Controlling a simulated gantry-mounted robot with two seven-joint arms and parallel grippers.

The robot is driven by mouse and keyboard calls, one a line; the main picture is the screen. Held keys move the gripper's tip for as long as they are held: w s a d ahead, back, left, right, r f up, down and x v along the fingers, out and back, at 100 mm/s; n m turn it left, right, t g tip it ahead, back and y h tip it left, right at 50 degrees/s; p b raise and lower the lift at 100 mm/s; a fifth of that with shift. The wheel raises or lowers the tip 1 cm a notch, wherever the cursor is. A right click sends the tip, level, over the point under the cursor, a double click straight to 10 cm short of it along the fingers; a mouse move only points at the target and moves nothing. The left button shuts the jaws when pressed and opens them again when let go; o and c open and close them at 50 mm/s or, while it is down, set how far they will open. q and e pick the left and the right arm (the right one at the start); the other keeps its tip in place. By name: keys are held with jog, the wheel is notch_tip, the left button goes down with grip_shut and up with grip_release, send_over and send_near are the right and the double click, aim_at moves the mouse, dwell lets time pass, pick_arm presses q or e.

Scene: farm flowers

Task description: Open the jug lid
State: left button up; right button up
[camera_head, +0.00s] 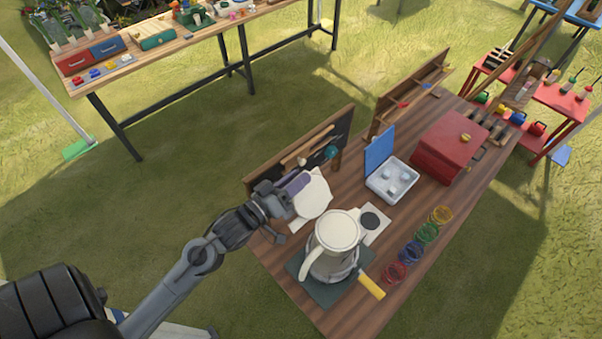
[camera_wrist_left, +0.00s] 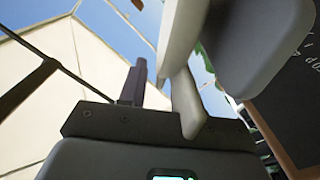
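The jug (camera_head: 331,261) is pale and stands on a dark square pad at the near end of the wooden table. Its round cream top (camera_head: 338,229) faces up, and its handle (camera_head: 306,264) is at the left. My left gripper (camera_head: 294,186) is behind and left of the jug, beside a white rounded piece (camera_head: 314,196); I cannot tell whether that piece belongs to the jug. In the left wrist view the two fingers (camera_wrist_left: 160,98) stand apart. A pale edge (camera_wrist_left: 178,35) shows near the right finger, with a grey rounded shape (camera_wrist_left: 270,40) beyond it. My right gripper is not in view.
A yellow-handled tool (camera_head: 371,286) lies right of the jug. Coloured glass-like cups (camera_head: 427,233) line the table's right side. A blue-lidded white box (camera_head: 391,181) and a red box (camera_head: 449,147) stand farther back. A dark board (camera_head: 312,143) rises along the left edge.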

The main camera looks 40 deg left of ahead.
pick_arm(q)
jog(key=shift+w+d, duration=0.1)
jog(key=shift+w, duration=0.75)
jog(key=shift+c, duration=0.5)
grip_shut()
